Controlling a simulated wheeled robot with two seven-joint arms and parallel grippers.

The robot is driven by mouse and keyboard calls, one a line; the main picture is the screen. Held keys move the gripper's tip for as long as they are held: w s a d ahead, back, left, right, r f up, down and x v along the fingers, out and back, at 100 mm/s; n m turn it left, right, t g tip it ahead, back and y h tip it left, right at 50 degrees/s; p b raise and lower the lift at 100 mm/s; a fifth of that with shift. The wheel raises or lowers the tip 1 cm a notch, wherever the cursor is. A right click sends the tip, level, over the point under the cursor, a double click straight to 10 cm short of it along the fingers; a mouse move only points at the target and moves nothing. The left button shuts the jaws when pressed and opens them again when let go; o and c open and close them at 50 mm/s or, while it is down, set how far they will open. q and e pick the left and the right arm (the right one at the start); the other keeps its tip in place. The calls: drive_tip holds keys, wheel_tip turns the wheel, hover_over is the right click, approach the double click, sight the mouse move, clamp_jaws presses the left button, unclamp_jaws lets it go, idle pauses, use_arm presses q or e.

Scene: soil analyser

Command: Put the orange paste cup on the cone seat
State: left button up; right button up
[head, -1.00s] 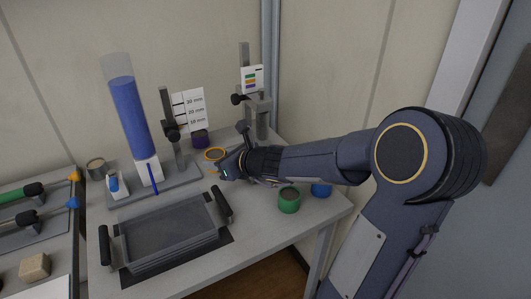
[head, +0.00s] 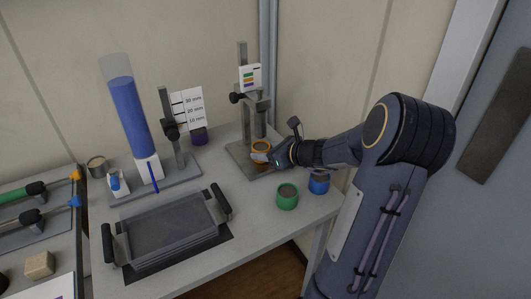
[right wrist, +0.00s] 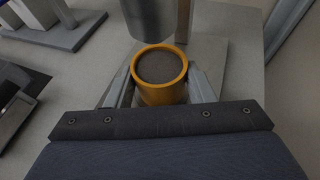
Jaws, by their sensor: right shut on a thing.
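The orange paste cup (head: 261,147), filled with grey-brown paste, is upright between the fingers of my right gripper (head: 262,157). In the right wrist view the orange cup (right wrist: 160,90) has one finger on each side, and my right gripper (right wrist: 161,88) is shut on it. The cup is over the base plate of the cone stand (head: 240,153), close to the stand's grey cylinder (right wrist: 150,18). Whether the cup touches the plate cannot be told. My left gripper is not in view.
A green cup (head: 287,196) and a blue cup (head: 319,182) stand at the table's right side. A grey tray (head: 172,232) with handles is in front. The tall blue cylinder (head: 130,115) stands left.

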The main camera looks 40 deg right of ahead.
drive_tip(key=shift+f, duration=0.2)
drive_tip(key=o, duration=1.1)
drive_tip(key=shift+r, duration=0.15)
